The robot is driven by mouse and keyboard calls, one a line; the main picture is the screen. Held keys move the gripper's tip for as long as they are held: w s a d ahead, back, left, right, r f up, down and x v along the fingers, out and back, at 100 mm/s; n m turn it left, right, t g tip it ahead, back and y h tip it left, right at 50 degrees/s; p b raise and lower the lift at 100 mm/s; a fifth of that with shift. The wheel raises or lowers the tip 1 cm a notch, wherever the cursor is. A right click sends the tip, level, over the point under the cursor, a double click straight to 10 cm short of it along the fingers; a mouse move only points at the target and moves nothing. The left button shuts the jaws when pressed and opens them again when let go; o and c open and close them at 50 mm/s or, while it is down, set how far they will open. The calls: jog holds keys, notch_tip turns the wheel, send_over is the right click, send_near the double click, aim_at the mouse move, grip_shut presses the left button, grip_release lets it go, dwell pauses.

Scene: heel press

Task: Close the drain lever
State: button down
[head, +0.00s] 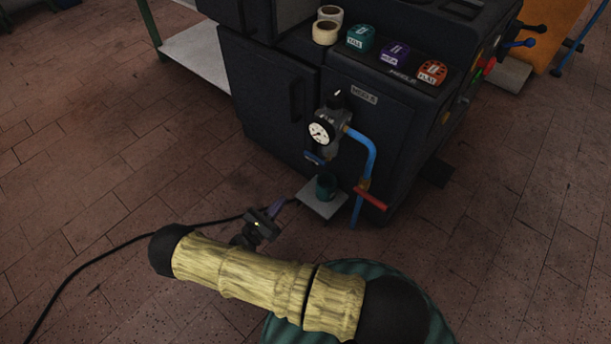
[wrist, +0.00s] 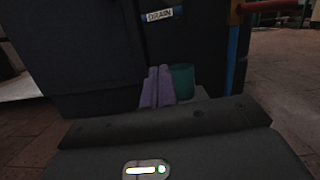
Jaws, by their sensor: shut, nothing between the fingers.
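A small blue piece (head: 315,157) sits under the gauge unit on the press front. In the wrist view, a blue-edged piece marked DRAIN (wrist: 159,14) shows at the top; I take these as the same drain lever, but its exact angle is hard to read. My gripper (head: 291,202) is low, to the left of the grey plate under the gauge. Its purple fingers (wrist: 157,87) are shut together and empty, below the DRAIN piece and apart from it. In the wrist view they appear just left of the teal cup.
The teal cup (head: 325,187) stands on the grey plate (head: 322,208) below the gauge (head: 321,132). A blue pipe (head: 371,150) with a red lever (head: 370,199) set across it is at right. A black cable (head: 130,240) crosses the floor at left. The left floor is mostly clear.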

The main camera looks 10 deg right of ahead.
jog(key=shift+a, duration=0.1)
jog(key=b, duration=0.7)
send_near(315, 159)
jog(key=w+d+f, duration=0.3)
jog(key=w+d, duration=0.1)
jog(key=w, duration=0.1)
jog(key=shift+w+d+r, duration=0.1)
jog(key=shift+w+r, duration=0.05)
jog(key=shift+r, duration=0.3)
jog(key=shift+w+d+r, duration=0.1)
jog(key=shift+w+r, duration=0.05)
jog(key=shift+r, duration=0.35)
jog(key=shift+w+a+r, duration=0.1)
